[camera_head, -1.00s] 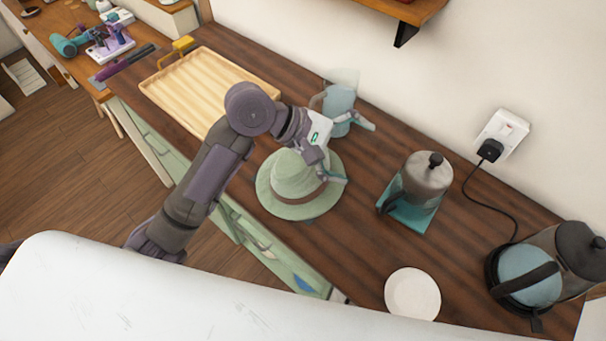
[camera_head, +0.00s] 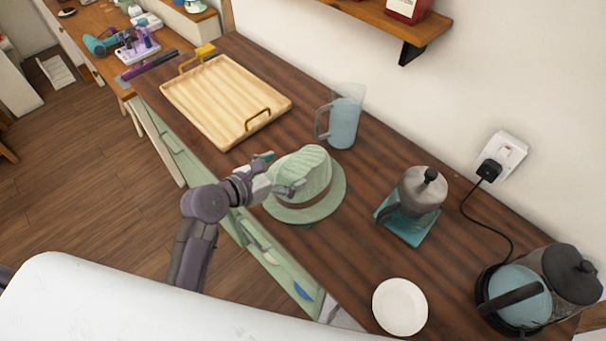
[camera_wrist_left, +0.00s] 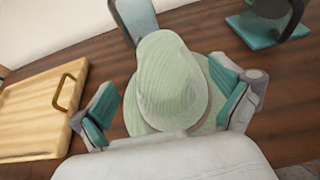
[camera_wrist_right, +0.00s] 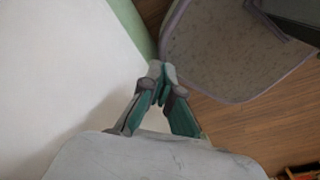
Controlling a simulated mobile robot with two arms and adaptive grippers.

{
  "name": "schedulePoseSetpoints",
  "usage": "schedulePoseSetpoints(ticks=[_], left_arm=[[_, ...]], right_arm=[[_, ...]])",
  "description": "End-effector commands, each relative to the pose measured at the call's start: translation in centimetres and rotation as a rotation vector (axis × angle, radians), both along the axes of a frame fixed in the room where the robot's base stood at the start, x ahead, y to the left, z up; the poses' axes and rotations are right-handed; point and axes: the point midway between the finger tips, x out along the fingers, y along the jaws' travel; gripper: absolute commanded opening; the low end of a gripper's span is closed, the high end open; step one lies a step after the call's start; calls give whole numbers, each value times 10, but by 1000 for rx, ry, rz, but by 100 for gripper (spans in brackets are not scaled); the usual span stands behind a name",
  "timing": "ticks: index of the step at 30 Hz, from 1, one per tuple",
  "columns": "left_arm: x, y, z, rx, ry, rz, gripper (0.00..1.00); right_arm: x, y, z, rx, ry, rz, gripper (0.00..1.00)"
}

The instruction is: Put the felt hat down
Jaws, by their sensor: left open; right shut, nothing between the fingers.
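The pale green felt hat (camera_head: 305,180) with a brown band sits crown up on the dark wooden counter, near its front edge. It also shows in the left wrist view (camera_wrist_left: 170,85). My left gripper (camera_head: 277,172) is open at the hat's left side. In the left wrist view its fingers (camera_wrist_left: 163,108) are spread wide, one on each side of the hat, with nothing gripped. My right gripper (camera_wrist_right: 162,82) is shut and empty, low beside a pale wall, and is not in the head view.
A wooden tray (camera_head: 190,100) lies left of the hat. A blue jug (camera_head: 344,124) stands behind it. A moka pot (camera_head: 421,192) on a teal base, a white plate (camera_head: 400,307) and a kettle (camera_head: 522,292) are to the right. Bare counter (camera_head: 345,240) lies between hat and plate.

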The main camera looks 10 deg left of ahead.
Motion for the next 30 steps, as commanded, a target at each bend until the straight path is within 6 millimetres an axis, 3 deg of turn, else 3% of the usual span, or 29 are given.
schedulePoseSetpoints(ticks=[15, 25, 30], left_arm=[[45, -28, -25, 1, 0, -3, 100], [51, -32, -29, 3, 0, -2, 100], [50, -32, -29, 1, 0, -3, 73]], right_arm=[[0, -9, 10, -11, 0, 3, 0], [1, -9, 10, -11, 0, 3, 0], [1, -9, 10, -11, 0, 3, 0]])
